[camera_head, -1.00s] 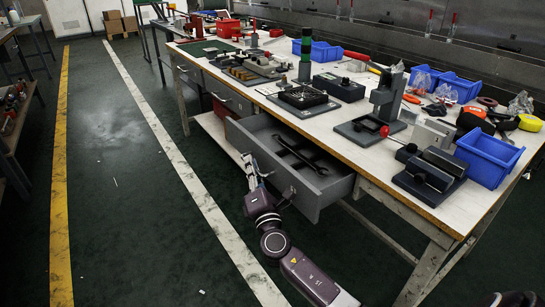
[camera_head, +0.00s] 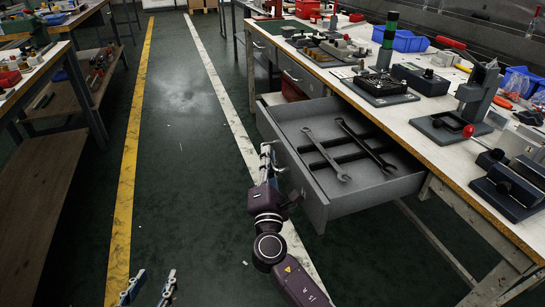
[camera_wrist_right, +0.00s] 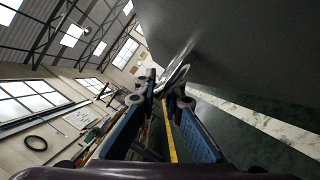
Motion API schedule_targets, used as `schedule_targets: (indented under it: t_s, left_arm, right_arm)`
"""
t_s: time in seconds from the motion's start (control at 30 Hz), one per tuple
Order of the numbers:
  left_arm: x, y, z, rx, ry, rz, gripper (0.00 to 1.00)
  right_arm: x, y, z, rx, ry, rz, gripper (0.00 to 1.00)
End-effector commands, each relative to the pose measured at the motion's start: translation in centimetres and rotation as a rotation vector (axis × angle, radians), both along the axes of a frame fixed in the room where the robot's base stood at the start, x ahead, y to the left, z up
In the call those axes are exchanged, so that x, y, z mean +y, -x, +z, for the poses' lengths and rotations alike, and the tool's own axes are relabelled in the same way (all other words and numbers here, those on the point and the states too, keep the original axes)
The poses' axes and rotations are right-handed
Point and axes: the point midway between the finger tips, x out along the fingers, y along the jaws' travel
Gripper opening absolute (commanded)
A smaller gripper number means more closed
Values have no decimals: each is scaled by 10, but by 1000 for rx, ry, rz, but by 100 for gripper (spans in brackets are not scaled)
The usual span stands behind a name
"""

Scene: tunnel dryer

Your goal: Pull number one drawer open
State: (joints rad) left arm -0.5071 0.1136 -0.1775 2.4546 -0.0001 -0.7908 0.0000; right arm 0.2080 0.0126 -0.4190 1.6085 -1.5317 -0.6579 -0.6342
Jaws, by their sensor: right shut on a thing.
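The grey drawer (camera_head: 375,196) under the workbench stands pulled well out, with two wrenches (camera_head: 362,146) lying inside. I cannot read a number on it. My right gripper (camera_head: 268,155) is at the drawer's front panel. In the right wrist view, its fingers (camera_wrist_right: 161,88) are shut on a shiny metal handle (camera_wrist_right: 178,70) beside the dark panel. The handle is mostly hidden in the head view. My left gripper (camera_head: 156,277) shows at the bottom left, its fingers apart and empty, away from the drawer.
The workbench top (camera_head: 415,110) carries blue bins, fixtures and tools above the drawer. Another bench with a lower shelf (camera_head: 60,115) stands at the left. The dark floor between them, with yellow and white lines, is clear.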

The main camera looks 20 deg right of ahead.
Motion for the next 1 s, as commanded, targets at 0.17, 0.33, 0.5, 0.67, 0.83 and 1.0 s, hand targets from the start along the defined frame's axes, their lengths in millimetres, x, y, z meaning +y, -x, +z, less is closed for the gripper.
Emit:
schedule_targets:
  t_s: [0.17,0.33,0.5,0.67,0.83,1.0]
  left_arm:
    - [0,0,0,0,0,0,40]
    - [0,0,0,1,0,0,40]
    - [0,0,0,2,0,0,40]
    - [0,0,0,0,0,1,40]
    - [0,0,0,0,0,0,40]
    - [0,0,0,1,0,0,40]
  right_arm:
    - [0,0,-2,3,0,-1,0]
    - [-1,0,-2,3,0,-2,16]
    - [-1,0,-1,2,-1,-1,16]
    - [1,6,-2,1,0,-1,16]
    - [7,32,-9,4,-1,1,16]
    - [16,68,-17,5,-1,0,16]
